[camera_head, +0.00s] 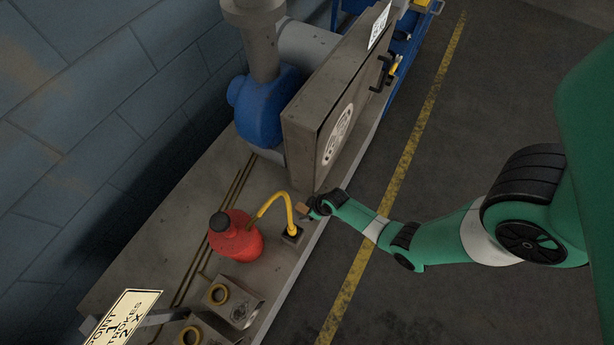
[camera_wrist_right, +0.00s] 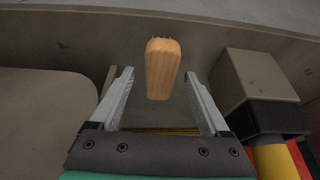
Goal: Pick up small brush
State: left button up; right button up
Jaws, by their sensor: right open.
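The small brush shows in the right wrist view as a light wooden block-like handle (camera_wrist_right: 163,68) with a few bristle tips at its top. In the head view a small brown piece (camera_head: 302,208), apparently the same brush, is at my right gripper, largely hidden. My right gripper (camera_head: 312,208) is near the front edge of the grey bench, beside the base of the yellow hose. In the right wrist view the right gripper (camera_wrist_right: 160,100) is open, with the handle between and slightly beyond its two fingertips. Contact cannot be told. My left gripper is not in view.
A red bottle (camera_head: 236,236) stands left of the yellow hose (camera_head: 274,200) on the grey bench (camera_head: 150,250). A large grey metal box (camera_head: 330,110) rises just behind my right gripper. The floor (camera_head: 480,130) at the right is clear.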

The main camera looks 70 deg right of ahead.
aim_at(304, 210)
jog(key=shift+r, duration=0.1)
grip_shut()
dwell(0.3)
jog(key=r+p, duration=0.1)
jog(key=r, duration=0.1)
jog(key=r+p, duration=0.2)
jog(key=shift+s+a+r, duration=0.15)
jog(key=shift+a+r, duration=0.05)
jog(key=s+a+r+p, duration=0.6)
jog(key=s+a+r, duration=0.2)
jog(key=a, duration=0.2)
jog(key=shift+s+a+r, duration=0.15)
jog(key=shift+s+r, duration=0.15)
jog(key=shift+s, duration=0.1)
